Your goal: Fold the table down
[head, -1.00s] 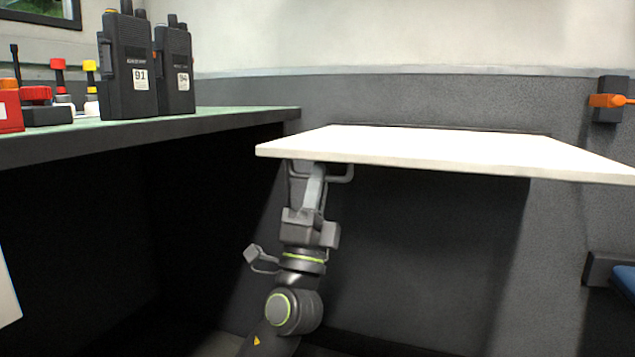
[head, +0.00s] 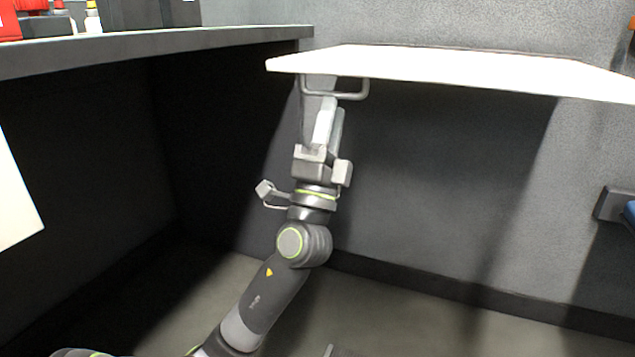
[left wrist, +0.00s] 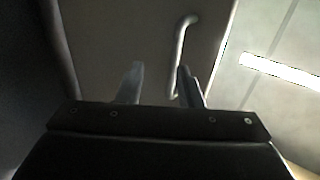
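The table (head: 430,70) is a white flat leaf against the grey wall. It stands out level in the head view. A grey bar handle (head: 345,96) hangs under its near left part. My left gripper (head: 328,106) points up just below the handle, its fingers apart. In the left wrist view my left gripper (left wrist: 158,76) is open with nothing seen held. The handle (left wrist: 181,50) shows there beside and beyond the right-hand finger; whether they touch I cannot tell. The table's underside (left wrist: 110,35) fills much of that view. My right gripper is not in view.
A dark-edged counter (head: 160,47) runs along the left, bearing radios (head: 150,12) and red items. A white panel edge (head: 15,195) shows at far left. A dark bracket (head: 612,205) is on the right wall. Below the table is open floor.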

